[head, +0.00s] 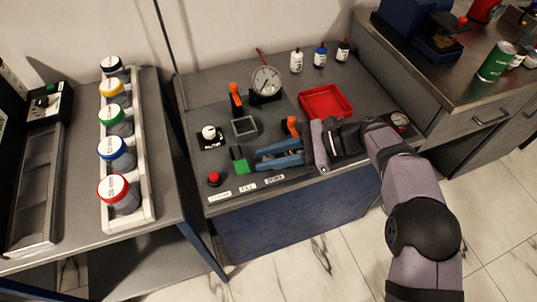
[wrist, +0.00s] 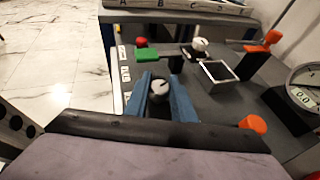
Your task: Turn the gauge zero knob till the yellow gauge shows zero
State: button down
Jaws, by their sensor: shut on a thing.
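The gauge (head: 266,80) has a round pale dial on a black stand at the back of the bench. I see no yellow on it, and its needle is too small to read. It also shows, cut off, at the right edge of the wrist view (wrist: 306,88). A small round knob with a pale top and a dark line (wrist: 160,87) stands between the blue fingers of my gripper (wrist: 162,92). My gripper is shut on this knob near the bench's front edge. In the head view my gripper (head: 262,160) hides the knob.
A green block (head: 241,162), a red button (head: 214,179) and a white knob (head: 209,132) lie left of my gripper. Orange-topped levers (head: 235,92), a square frame (head: 244,126) and a red tray (head: 325,101) stand behind. Small bottles (head: 320,57) line the back.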

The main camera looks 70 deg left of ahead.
aim_at(269, 157)
jog(key=shift+n+g+h+b, duration=0.4)
jog(key=shift+n+h, duration=0.7)
jog(key=shift+h, duration=0.3)
jog(key=c, duration=1.5)
grip_release()
notch_tip(269, 157, up, 10)
jog(key=p, duration=0.2)
jog(key=shift+r+p, duration=0.1)
jog(key=shift+p, duration=0.3)
